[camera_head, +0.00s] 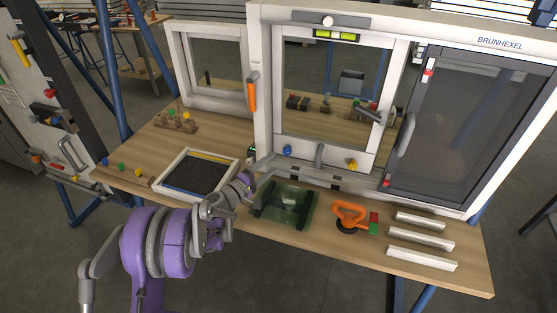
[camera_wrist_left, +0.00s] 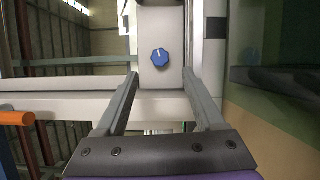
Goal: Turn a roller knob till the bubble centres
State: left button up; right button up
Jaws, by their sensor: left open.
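The blue knob (camera_head: 287,150) sits on the lower rail of the white window frame. In the left wrist view the blue knob (camera_wrist_left: 160,58), with a pale pointer line, shows beyond and between my fingers. A yellow knob (camera_head: 351,164) is on the same rail, further right. The yellow-green level vial (camera_head: 337,35) is at the top of the frame; its bubble is too small to place. My left gripper (camera_head: 262,165) is just left of and below the blue knob. Its fingers (camera_wrist_left: 160,76) are open, empty and apart from the knob. My right gripper is not in view.
A grey handle (camera_head: 319,155) stands between the knobs.

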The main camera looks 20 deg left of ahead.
pick_arm(q)
jog(key=shift+v, duration=1.7)
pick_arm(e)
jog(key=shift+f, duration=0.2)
pick_arm(q)
jog(key=s+d+r+m+g+y+p, duration=0.1)
jog(key=s+d+r+m+g, duration=0.25)
jog(key=s+d, duration=0.35)
jog(key=s+d+r+m+g+p, duration=0.1)
jog(key=s+d+r+m+g, duration=0.1)
jog(key=s+d+m+g, duration=0.55)
jog(key=s+a+f+m+y+p, duration=0.1)
jog(key=s+a+y, duration=0.2)
jog(key=s, duration=0.7)
jog(key=s+a+f+m+y+p, duration=0.1)
jog(key=s+a+y, duration=0.2)
jog(key=s, duration=0.8)
jog(key=shift+s+a+f+m, duration=0.2)
jog(key=shift+s+a+m, duration=0.1)
jog(key=shift+a+m, duration=0.1)
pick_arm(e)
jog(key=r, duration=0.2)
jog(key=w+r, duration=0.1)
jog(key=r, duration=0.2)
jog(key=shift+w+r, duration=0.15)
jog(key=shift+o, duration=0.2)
